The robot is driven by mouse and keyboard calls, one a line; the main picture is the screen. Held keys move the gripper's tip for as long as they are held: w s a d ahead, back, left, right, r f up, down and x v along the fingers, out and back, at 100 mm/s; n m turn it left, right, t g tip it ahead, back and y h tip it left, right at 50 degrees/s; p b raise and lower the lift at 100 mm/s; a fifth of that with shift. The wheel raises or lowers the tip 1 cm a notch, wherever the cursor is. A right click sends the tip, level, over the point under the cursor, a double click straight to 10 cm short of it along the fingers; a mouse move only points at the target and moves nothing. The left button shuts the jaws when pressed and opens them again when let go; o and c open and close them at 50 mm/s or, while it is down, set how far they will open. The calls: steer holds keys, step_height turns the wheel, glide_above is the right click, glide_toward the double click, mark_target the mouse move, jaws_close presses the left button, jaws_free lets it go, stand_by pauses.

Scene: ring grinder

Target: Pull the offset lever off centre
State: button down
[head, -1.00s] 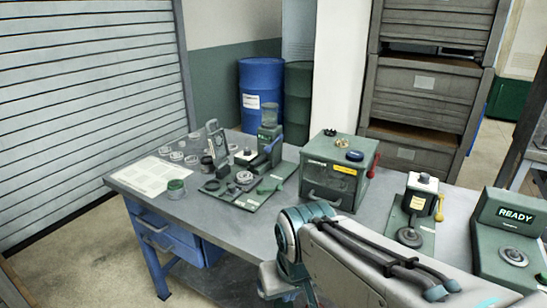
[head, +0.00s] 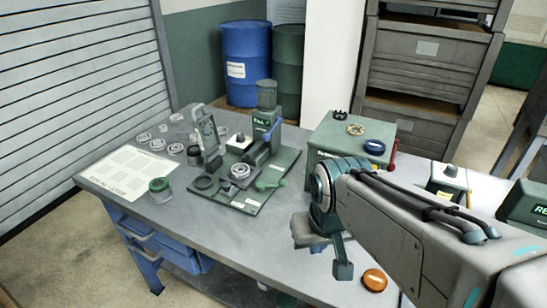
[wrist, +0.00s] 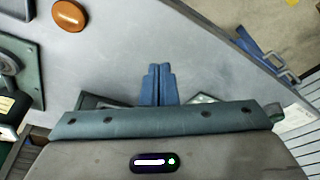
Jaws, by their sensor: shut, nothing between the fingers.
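The ring grinder (head: 262,125) stands on a green base plate at the back middle of the workbench. I cannot tell for sure which is the offset lever. My gripper (wrist: 159,84) is shut and empty in the wrist view, above the bench top. In the head view its fingertips are hard to make out; the hand is to the right and in front of the grinder, clear of both levers.
A green box (head: 345,135) with knobs on top stands behind my arm. An orange disc (head: 374,280) lies near the bench's front edge; it also shows in the wrist view (wrist: 69,15). Bare bench lies before the grinder.

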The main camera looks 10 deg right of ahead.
steer(key=w+t+p, duration=0.1)
steer(key=w+p, duration=0.6)
steer(key=w, duration=2.8)
steer(key=shift+w, duration=0.3)
steer(key=p+x, duration=0.2)
steer(key=x, duration=0.7)
steer(key=shift+f+p, duration=0.1)
steer(key=shift+p, duration=0.25)
steer(key=shift+s+f, duration=0.15)
steer(key=shift+f, duration=0.05)
steer(key=shift+s+f+p, duration=0.15)
steer(key=shift+s+p, duration=0.4)
steer(key=shift+s, duration=0.5)
steer(key=shift+s+f, duration=0.25)
steer(key=shift+s, duration=0.35)
